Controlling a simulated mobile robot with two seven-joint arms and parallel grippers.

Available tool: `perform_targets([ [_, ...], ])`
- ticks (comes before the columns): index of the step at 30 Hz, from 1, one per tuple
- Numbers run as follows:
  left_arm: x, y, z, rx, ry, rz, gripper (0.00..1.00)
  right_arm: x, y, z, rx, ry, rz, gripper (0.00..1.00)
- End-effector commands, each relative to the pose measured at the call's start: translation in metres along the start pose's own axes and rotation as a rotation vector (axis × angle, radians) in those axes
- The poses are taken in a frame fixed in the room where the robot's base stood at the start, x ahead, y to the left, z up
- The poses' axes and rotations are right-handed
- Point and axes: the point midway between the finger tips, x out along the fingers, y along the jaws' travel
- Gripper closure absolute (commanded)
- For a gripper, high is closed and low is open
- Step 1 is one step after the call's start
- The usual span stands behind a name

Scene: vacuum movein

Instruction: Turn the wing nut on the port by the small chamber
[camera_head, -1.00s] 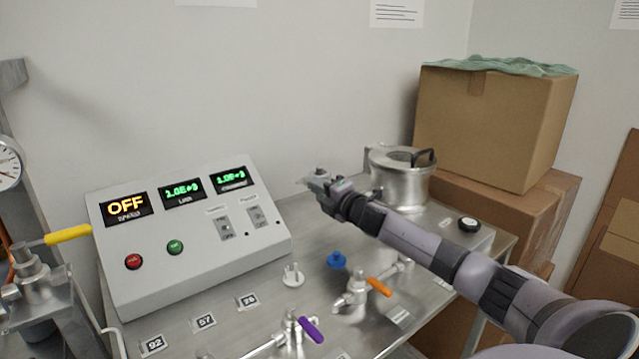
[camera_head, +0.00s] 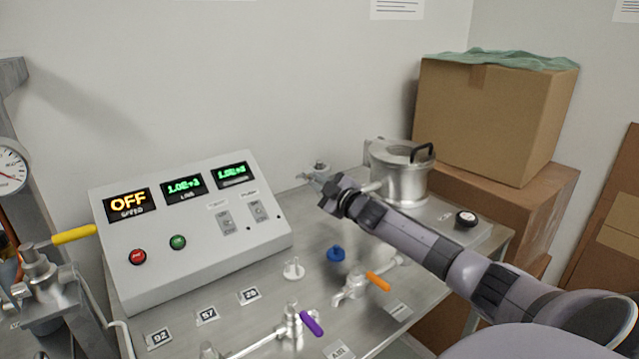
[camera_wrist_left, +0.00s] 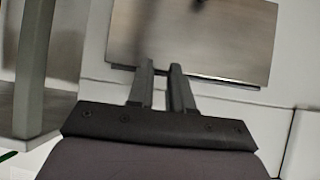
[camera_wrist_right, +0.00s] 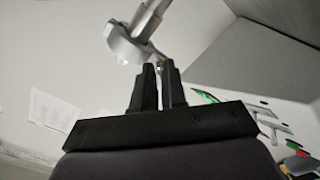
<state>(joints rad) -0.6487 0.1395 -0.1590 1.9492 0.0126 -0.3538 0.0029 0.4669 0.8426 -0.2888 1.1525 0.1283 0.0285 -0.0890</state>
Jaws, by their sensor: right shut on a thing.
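The small chamber (camera_head: 400,184) is a steel cylinder with a lid and a black handle, at the back right of the bench. A metal port fitting (camera_head: 319,167) stands to its left. My right gripper (camera_head: 325,187) reaches this fitting from the right and is shut on the wing nut, which is mostly hidden by the fingers. In the right wrist view the fingertips (camera_wrist_right: 158,68) meet the underside of a metal clamp (camera_wrist_right: 128,44) on a tube. My left gripper shows only in the left wrist view (camera_wrist_left: 161,68), its fingers slightly apart with nothing between them.
A control panel (camera_head: 190,236) stands left of the port. Valves with orange (camera_head: 378,282) and purple (camera_head: 311,323) handles, a blue knob (camera_head: 336,253) and a white fitting (camera_head: 293,268) are in front. Cardboard boxes (camera_head: 495,118) stand behind the chamber.

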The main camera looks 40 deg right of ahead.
Motion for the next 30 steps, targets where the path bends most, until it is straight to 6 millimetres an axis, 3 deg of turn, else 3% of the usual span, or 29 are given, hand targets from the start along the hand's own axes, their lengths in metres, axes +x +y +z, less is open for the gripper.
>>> perform_targets([
  [18,-0.0001,0.0003,0.0001,0.000,0.000,0.000,0.80,-0.0001,-0.0026,-0.0003,0.552,-0.001,0.000,1.00],
  [30,-0.0001,0.0003,0.0001,0.000,0.000,0.000,0.80,0.0000,-0.0034,-0.0009,0.737,-0.001,0.000,1.00],
])
